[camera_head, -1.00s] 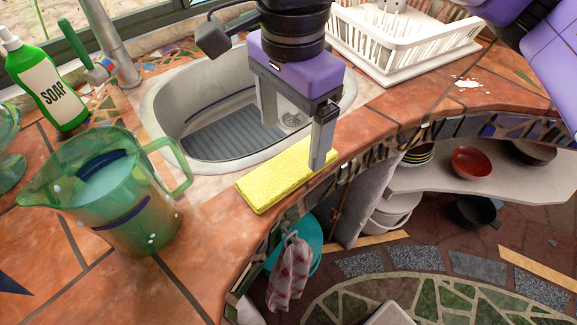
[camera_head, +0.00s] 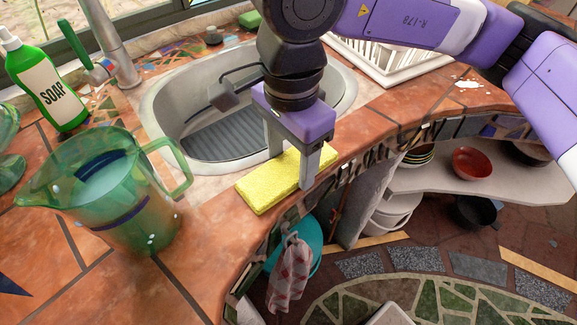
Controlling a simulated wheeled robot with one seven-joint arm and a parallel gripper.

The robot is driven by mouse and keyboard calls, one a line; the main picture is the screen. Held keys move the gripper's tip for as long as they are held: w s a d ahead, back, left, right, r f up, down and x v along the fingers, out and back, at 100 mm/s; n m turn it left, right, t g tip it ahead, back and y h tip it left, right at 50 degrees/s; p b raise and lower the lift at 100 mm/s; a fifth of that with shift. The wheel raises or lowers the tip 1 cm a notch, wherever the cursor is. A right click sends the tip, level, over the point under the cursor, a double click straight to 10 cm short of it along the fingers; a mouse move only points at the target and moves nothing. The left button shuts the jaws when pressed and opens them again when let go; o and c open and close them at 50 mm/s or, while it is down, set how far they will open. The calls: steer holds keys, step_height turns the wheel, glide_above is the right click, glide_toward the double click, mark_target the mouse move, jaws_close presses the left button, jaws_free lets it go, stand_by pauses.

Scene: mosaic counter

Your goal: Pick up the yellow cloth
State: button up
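The yellow cloth (camera_head: 270,186) lies flat on the tiled counter, between the sink and the counter's front edge. My gripper (camera_head: 290,170) points down over the cloth's right end. Its two fingers are spread apart, one on the sink side of the cloth and one on the front-edge side. The far finger's tip is partly hidden behind the cloth. The near finger reaches down beside the cloth's right end; I cannot tell whether it touches. The cloth still appears to rest on the counter.
The sink (camera_head: 165,120) is just behind the cloth. A green pitcher (camera_head: 125,205) stands to the left, with a soap bottle (camera_head: 45,85) behind it. A white dish rack (camera_head: 395,62) is at the back right. A checked towel (camera_head: 290,272) hangs below the counter edge.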

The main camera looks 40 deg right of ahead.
mark_target(291, 166)
steer(key=c, duration=0.4)
steer(key=shift+r, duration=0.15)
step_height(291, 166, up, 20)
steer(key=p, duration=0.1)
steer(key=shift+p, duration=0.4)
steer(key=o, duration=0.6)
steer(key=c, duration=0.4)
steer(key=shift+f, duration=0.2)
steer(key=shift+c, duration=0.2)
